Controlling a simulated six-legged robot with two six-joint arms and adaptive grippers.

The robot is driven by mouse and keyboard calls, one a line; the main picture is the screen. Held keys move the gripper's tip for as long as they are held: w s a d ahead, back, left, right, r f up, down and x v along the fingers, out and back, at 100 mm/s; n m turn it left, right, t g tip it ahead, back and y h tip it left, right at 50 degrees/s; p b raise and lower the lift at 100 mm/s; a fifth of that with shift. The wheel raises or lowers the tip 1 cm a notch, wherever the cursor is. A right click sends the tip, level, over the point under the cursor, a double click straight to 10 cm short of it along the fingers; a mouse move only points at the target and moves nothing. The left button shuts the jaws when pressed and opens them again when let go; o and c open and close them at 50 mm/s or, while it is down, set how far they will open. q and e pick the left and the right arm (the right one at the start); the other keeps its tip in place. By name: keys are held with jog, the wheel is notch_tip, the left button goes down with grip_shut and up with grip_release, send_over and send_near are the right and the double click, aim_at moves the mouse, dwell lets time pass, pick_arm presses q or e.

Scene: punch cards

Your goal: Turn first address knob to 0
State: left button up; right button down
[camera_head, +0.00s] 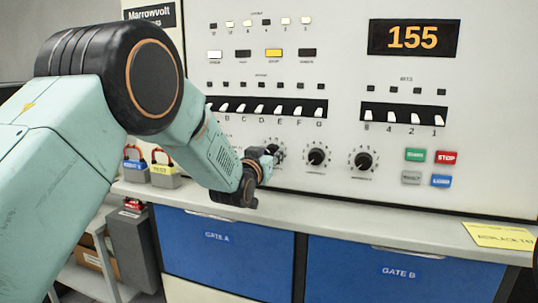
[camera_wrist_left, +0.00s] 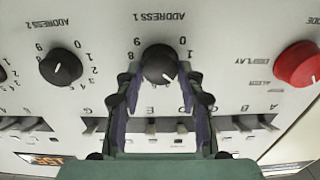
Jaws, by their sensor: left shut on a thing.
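The ADDRESS 1 knob (camera_wrist_left: 158,66) is black and round, with a dial of numbers around it. It sits between the two fingers of my left gripper (camera_wrist_left: 162,82), which is shut on it. A 0 shows at the dial's upper right there. In the head view my left gripper (camera_head: 266,158) is at the leftmost black knob (camera_head: 278,149) and partly hides it. I do not see my right gripper.
Two more black knobs (camera_head: 317,157) stand to the right in the head view. A red knob (camera_wrist_left: 298,64) shows in the wrist view. White switches (camera_head: 266,111) line the panel above. The orange display (camera_head: 412,37) reads 155. A grey ledge (camera_head: 340,200) runs below.

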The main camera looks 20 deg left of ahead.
pick_arm(q)
jog(key=shift+c, duration=0.8)
jog(key=shift+n, duration=0.3)
jog(key=n, duration=0.3)
jog(key=shift+p, duration=0.3)
jog(key=n, duration=0.5)
jog(key=shift+a+p, duration=0.15)
jog(key=shift+p, duration=0.2)
jog(key=n, duration=0.4)
jog(key=shift+n, duration=0.4)
jog(key=shift+f+n+p, duration=0.1)
jog(key=shift+n+p, duration=0.3)
jog(key=shift+n, duration=1.8)
